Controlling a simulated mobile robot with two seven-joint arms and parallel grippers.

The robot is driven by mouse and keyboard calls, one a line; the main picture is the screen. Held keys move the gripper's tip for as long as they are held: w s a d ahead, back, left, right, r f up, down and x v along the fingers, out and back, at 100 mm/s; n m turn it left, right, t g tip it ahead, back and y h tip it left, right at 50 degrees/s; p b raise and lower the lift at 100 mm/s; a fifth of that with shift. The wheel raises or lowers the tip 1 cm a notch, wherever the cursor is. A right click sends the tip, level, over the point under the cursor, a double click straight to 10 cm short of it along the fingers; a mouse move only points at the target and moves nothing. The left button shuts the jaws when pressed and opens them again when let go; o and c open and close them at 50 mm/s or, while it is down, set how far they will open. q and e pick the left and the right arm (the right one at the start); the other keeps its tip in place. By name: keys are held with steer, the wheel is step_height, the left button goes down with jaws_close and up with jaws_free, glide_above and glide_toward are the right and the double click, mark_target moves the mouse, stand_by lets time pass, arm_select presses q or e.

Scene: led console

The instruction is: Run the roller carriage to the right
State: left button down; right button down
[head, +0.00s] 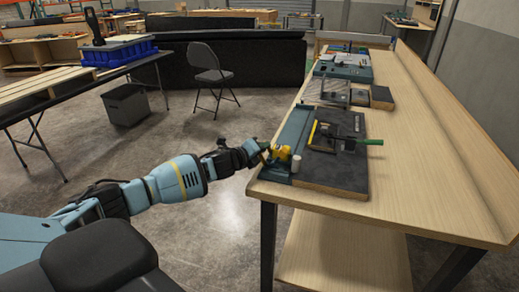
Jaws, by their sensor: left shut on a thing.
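My left gripper (266,153) is at the near left edge of the long wooden workbench. It is shut on a small yellow piece (281,153) at the near end of a blue-grey rail (293,130). A small white cylinder (296,163) stands just right of it. I cannot tell clearly which part is the roller carriage; the yellow piece on the rail may belong to it. To the right, a dark board (335,172) carries a black block with a yellow bar (312,132) and a green handle (374,142). My right gripper is not in view.
Farther back on the workbench (430,190) are a grey framed device (335,91), a dark block (382,96) and a blue-grey case (343,67). The bench's right side is clear. A folding chair (209,73) and a grey bin (126,104) stand on the floor.

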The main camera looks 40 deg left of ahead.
arm_select(q)
steer(key=shift+d, duration=0.15)
steer(key=c, duration=1.7)
jaws_free()
steer(key=shift+s, duration=0.1)
steer(key=shift+o, duration=1.2)
steer(key=shift+s+r, duration=0.1)
steer(key=shift+s, duration=0.05)
steer(key=v, duration=0.7)
steer(key=shift+s+p, duration=0.3)
steer(key=shift+s, duration=0.05)
